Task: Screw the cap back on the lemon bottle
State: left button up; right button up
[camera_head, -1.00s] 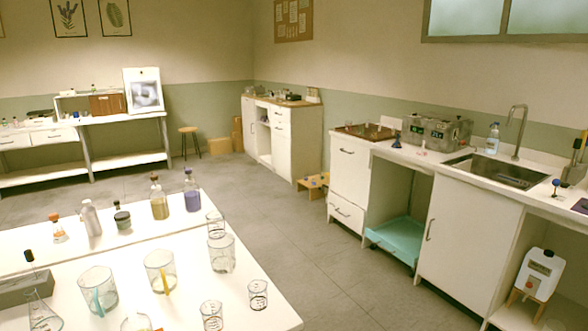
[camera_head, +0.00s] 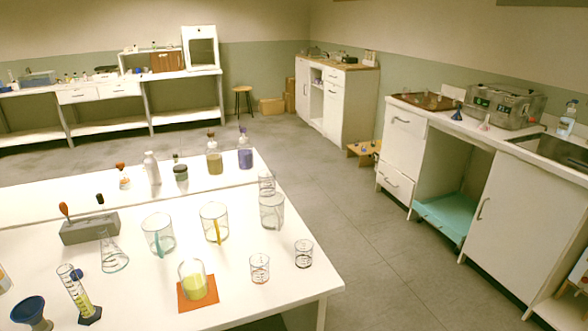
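Neither of my grippers is in view. Several bottles stand along the raised back part of the near white table. No label is readable, so I cannot tell which is the lemon bottle. I cannot make out a loose cap.
The near table (camera_head: 130,270) holds beakers, a grey rack (camera_head: 90,230), a beaker of yellow liquid (camera_head: 195,281) on an orange mat, a cylinder and a blue funnel (camera_head: 30,311). Open floor lies between it and the right-hand counter (camera_head: 510,180). A far bench (camera_head: 110,133) lines the back wall.

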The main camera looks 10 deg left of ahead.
aim_at(194, 281)
jog(key=u, duration=1.75)
jog(key=i+j+z, duration=0.1)
jog(key=i+j, duration=0.85)
jog(key=j, duration=0.2)
jog(key=z, duration=0.05)
